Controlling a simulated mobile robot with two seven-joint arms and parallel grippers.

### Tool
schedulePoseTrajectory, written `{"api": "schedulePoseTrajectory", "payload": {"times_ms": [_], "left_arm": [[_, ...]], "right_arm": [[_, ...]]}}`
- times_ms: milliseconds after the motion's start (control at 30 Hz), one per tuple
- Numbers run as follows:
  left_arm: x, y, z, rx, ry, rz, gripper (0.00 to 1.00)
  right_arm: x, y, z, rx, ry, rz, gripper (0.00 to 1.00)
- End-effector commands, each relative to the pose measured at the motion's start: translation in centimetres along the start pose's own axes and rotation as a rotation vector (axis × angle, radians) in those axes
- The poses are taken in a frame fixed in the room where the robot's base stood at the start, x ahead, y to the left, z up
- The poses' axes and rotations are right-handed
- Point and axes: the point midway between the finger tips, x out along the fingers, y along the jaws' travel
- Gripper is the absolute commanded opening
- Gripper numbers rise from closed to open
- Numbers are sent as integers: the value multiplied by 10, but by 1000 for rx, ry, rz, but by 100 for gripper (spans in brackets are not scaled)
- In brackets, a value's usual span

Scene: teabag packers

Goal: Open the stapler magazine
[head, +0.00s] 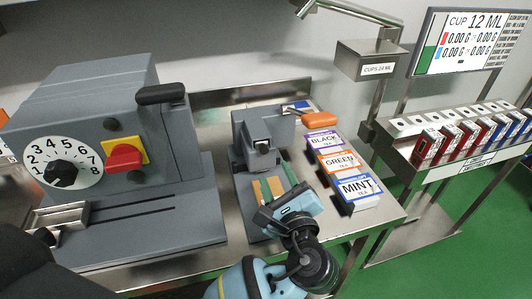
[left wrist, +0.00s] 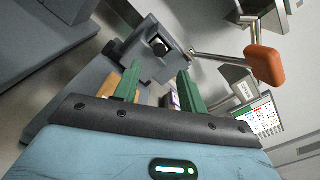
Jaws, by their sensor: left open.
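The grey stapler machine (head: 262,125) stands on the metal table, right of the larger grey machine. A lever with an orange handle (head: 315,118) sticks out from its back right; the handle also shows in the left wrist view (left wrist: 267,66). My left gripper (head: 279,182) is open, its green fingers apart, in front of the stapler and over its base. In the left wrist view the gripper (left wrist: 158,88) points at the stapler's front block (left wrist: 150,50), with nothing seen between the fingers. I cannot tell which part is the magazine. My right gripper is out of view.
A tan piece (head: 277,186) lies by the left gripper's fingers. Black, green and mint tea boxes (head: 359,187) stand along the table's right side. The large machine (head: 110,130) with dial and red switch fills the left. A rack of packets (head: 450,135) stands right.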

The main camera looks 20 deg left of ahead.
Motion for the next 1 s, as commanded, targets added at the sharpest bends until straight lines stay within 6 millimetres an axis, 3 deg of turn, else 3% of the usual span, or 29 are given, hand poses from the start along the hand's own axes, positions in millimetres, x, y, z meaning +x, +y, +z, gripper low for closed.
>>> {"api": "schedulePoseTrajectory", "payload": {"times_ms": [500, 900, 1000], "left_arm": [[67, 0, 1, 0, -2, -1, 41], [75, 0, 1, 0, -1, -1, 41], [74, 0, 1, 0, -1, -1, 30]], "right_arm": [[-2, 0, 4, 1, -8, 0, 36], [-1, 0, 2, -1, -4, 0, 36], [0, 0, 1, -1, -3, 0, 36]]}}
